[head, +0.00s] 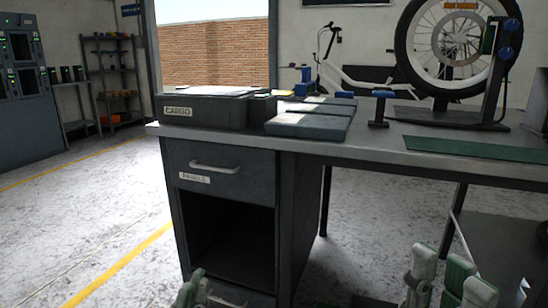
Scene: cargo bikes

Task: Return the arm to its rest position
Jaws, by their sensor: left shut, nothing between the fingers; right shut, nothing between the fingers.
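My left gripper (190,288) shows at the bottom edge, in front of the desk's lower drawer area. Only its green-grey finger tips are visible; it is shut and empty. My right gripper (446,277) is at the bottom right, low in front of the workbench and below its top. Its pale and green finger parts point up; it is shut and empty, and its lower part is cut off by the frame. Most of both arms is out of view.
A workbench (390,150) with a drawer (220,168) and an open compartment spans the middle and right. On it are a dark CARGO box (205,110), flat grey cases (308,123), a wheel on a stand (458,40) and a green mat (470,150). Floor at left is clear.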

